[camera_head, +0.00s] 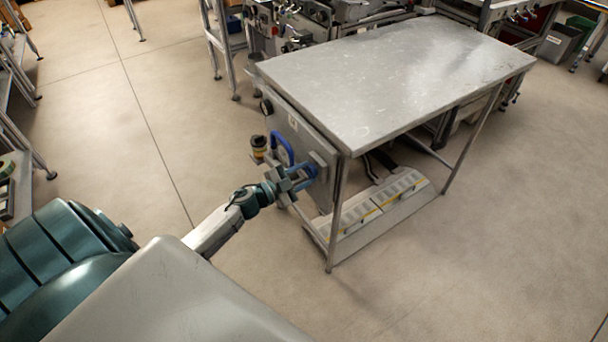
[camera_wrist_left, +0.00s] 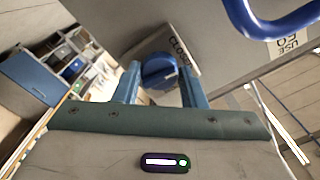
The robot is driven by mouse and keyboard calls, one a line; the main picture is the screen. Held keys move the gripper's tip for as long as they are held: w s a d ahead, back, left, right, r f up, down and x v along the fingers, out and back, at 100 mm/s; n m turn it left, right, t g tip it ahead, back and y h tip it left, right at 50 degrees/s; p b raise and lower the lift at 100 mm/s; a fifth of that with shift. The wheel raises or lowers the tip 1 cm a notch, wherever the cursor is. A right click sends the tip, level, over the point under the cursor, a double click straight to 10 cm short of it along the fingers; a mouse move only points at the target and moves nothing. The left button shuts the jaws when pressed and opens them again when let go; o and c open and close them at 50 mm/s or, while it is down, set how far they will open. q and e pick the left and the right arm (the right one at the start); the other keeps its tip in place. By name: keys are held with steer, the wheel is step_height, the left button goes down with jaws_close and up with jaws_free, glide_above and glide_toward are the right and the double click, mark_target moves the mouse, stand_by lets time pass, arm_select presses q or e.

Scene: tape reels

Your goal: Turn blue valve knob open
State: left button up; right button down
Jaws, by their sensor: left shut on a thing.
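The blue valve knob (camera_wrist_left: 158,72) is round and sits on the grey side panel (camera_head: 289,124) of the metal table. In the left wrist view it lies between the two blue fingers, beside a white label (camera_wrist_left: 181,48) reading "CLOSED". My left gripper (camera_head: 308,172) is at the panel and shut on the knob. In the head view the fingers and hand hide the knob. How far the knob is turned is hard to tell. My right gripper is in neither view.
A blue curved handle (camera_head: 282,148) is on the same panel, close to my left gripper; it also shows in the left wrist view (camera_wrist_left: 268,22). The metal tabletop (camera_head: 400,75) is bare.

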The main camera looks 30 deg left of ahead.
arm_select(q)
steer(key=shift+m+b, duration=3.3)
steer(key=shift+m, duration=5.1)
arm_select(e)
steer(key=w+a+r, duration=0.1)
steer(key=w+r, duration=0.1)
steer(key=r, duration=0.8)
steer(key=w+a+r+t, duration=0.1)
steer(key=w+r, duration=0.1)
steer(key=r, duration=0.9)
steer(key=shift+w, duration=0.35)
arm_select(q)
steer(key=o, duration=1)
